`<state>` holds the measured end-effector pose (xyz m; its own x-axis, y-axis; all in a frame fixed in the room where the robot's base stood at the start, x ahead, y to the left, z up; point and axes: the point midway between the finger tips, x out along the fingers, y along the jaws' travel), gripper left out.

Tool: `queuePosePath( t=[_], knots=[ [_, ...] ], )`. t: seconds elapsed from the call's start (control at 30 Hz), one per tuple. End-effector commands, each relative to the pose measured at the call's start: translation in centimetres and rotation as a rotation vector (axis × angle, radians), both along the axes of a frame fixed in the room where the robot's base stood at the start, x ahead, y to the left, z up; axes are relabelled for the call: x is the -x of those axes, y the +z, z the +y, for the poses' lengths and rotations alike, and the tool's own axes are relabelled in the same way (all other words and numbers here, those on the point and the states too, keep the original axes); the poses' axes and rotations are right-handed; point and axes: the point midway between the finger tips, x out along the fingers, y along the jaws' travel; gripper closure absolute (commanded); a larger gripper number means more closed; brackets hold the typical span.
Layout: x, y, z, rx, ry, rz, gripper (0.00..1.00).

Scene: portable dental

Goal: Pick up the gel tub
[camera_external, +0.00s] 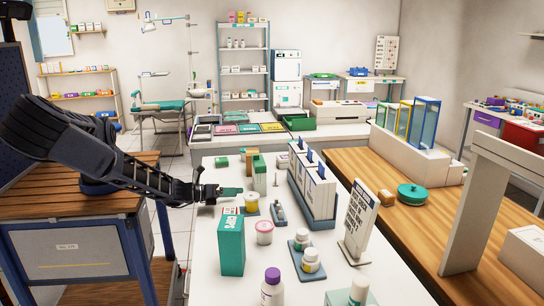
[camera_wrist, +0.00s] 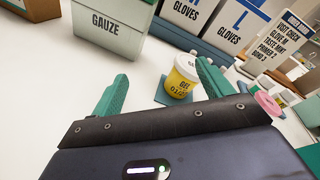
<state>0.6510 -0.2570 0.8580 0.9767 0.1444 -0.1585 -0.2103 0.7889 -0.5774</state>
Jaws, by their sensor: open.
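The gel tub (camera_wrist: 183,77) is a small yellow tub with a white lid, marked GEL, in the wrist view. It stands upright on a small blue-green pad (camera_wrist: 167,97). In the external view the gel tub (camera_external: 251,201) stands on the white counter, just right of my gripper (camera_external: 232,192). In the wrist view my gripper (camera_wrist: 163,71) is open and empty, with its teal fingers spread. The tub appears between the fingers but nearer the right one, beyond the tips. I see no contact.
A GAUZE box (camera_wrist: 112,27) stands ahead-left in the wrist view, and GLOVES boxes (camera_external: 316,192) stand behind the tub. A teal-and-white carton (camera_external: 231,243), a pink-lidded tub (camera_external: 265,232) and white bottles (camera_external: 303,239) stand nearby. Bare counter (camera_external: 203,265) shows at the front left.

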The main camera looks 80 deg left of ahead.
Motion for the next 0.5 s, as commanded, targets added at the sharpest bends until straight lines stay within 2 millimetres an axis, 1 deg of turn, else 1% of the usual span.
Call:
queuePosePath(
  t=[0.5],
  knots=[
    [1.9,-0.6,-1.9,-0.478,-0.25,-0.112,0.21]
  ],
)
